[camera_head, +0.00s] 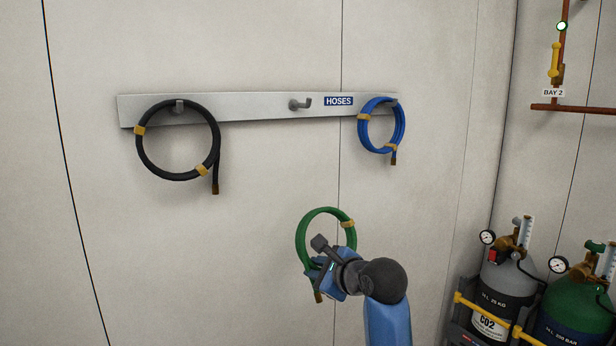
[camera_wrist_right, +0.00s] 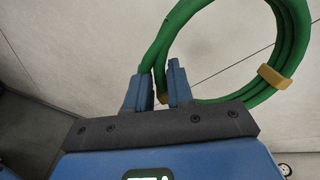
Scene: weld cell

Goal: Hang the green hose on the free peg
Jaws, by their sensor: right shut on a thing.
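The green hose (camera_head: 302,232) is a coil with tan ties, held up in front of the wall below the rail. My right gripper (camera_head: 318,274) is shut on the coil's lower left side. In the right wrist view the green hose (camera_wrist_right: 298,38) runs down between the two blue fingers of my right gripper (camera_wrist_right: 160,85). My left gripper is in neither view.
A black hose (camera_head: 139,151) hangs on the rail's left peg. A blue hose (camera_head: 402,124) hangs at the rail's right end, beside the HOSES label (camera_head: 338,101). Gas cylinders (camera_head: 505,278) stand at lower right. The wall between the green coil and the rail is clear.

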